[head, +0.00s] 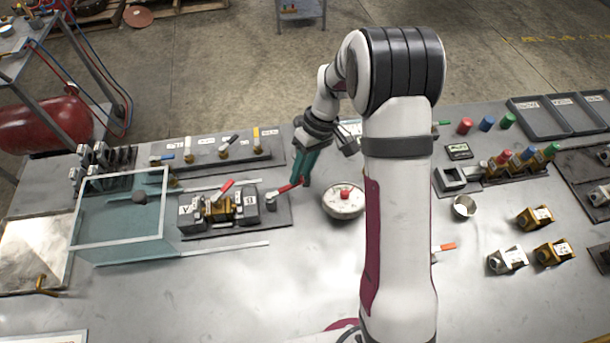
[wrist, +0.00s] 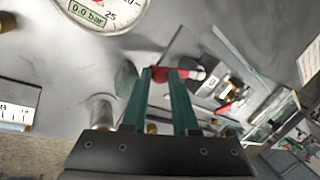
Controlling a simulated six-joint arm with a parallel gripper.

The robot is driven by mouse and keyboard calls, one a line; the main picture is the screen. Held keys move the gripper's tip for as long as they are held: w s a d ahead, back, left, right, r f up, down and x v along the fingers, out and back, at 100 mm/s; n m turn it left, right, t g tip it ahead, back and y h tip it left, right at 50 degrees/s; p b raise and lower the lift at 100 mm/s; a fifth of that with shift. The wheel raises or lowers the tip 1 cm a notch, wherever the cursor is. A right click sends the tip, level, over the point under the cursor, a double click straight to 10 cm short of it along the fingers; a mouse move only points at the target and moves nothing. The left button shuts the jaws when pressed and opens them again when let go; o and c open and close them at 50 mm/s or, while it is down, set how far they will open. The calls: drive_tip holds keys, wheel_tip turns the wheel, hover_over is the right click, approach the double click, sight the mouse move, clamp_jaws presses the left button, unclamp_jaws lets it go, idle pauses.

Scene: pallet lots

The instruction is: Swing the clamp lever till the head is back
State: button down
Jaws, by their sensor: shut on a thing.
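My gripper (head: 305,168) has teal fingers and points down at the right end of a dark fixture plate (head: 255,222). It is shut on a red lever (head: 288,187), which runs up and right from a small grey clamp body (head: 271,199). In the wrist view the red lever (wrist: 182,72) lies between the fingertips (wrist: 160,72), with a grey rounded part at its far end. Left of the clamp, dark blocks marked A and B hold a brass valve (head: 215,210) with its own red handle (head: 226,188). The clamp head is too small to make out clearly.
A clear-walled box (head: 120,225) stands left of the plate. A rack of valves (head: 222,152) lies behind. Bare tabletop is in front of the plate.

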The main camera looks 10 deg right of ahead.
drive_tip(key=w+n, duration=0.1)
drive_tip(key=n, duration=0.1)
drive_tip(key=w+a+n+g+h, duration=0.1)
drive_tip(key=shift+w+a+f+n, duration=0.1)
drive_tip(key=shift+a+f+n, duration=0.05)
drive_tip(key=shift+a+n, duration=0.2)
drive_tip(key=w+a+n, duration=0.1)
drive_tip(key=n, duration=0.1)
drive_tip(key=n+h, duration=0.1)
drive_tip(key=shift+w+a+n+g, duration=0.35)
drive_tip(key=shift+w+a+g, duration=0.05)
drive_tip(key=a+n, duration=0.1)
drive_tip(key=w+a+n+h, duration=0.1)
drive_tip(key=n, duration=0.1)
drive_tip(key=shift+a+n, duration=0.15)
drive_tip(key=shift+n, duration=0.15)
drive_tip(key=shift+w+a+n+h, duration=0.15)
drive_tip(key=shift+a+n+h, duration=0.45)
drive_tip(key=shift+a+n, duration=0.8)
drive_tip(key=shift+d+n, duration=0.2)
drive_tip(key=shift+n, duration=0.1)
drive_tip(key=c, duration=0.7)
unclamp_jaws()
drive_tip(key=v, duration=0.8)
drive_tip(key=shift+f, duration=0.1)
